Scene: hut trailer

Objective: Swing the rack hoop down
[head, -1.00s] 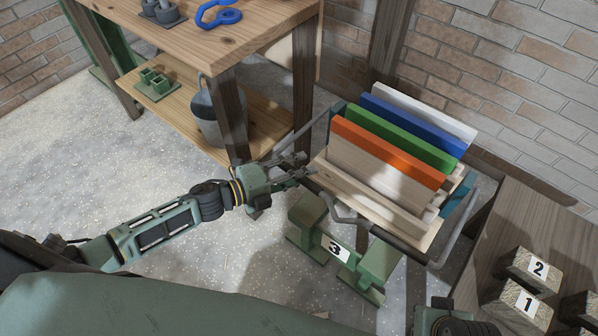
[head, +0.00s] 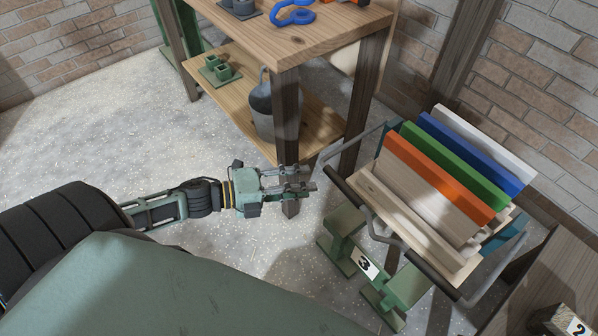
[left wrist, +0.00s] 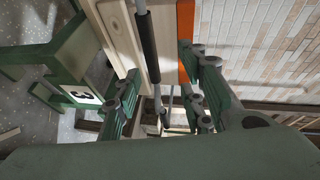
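The rack (head: 425,225) stands at the right of the head view and holds boards with orange, green, blue and white edges. Its grey metal hoop (head: 372,143) runs around the rack's near side at about the height of its wooden front rail. In the left wrist view the hoop's bar with a black sleeve (left wrist: 147,45) shows between my fingers' lines of sight. My left gripper (head: 312,180) is open and empty, fingers pointing right, just left of the hoop's near left corner. They appear apart from it. My right gripper is out of view.
A wooden workbench (head: 290,45) with a lower shelf stands behind my left gripper, its front leg close by. A green stand marked 3 (head: 367,265) is below the rack. A numbered block (head: 560,322) sits at the lower right. The floor at left is clear.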

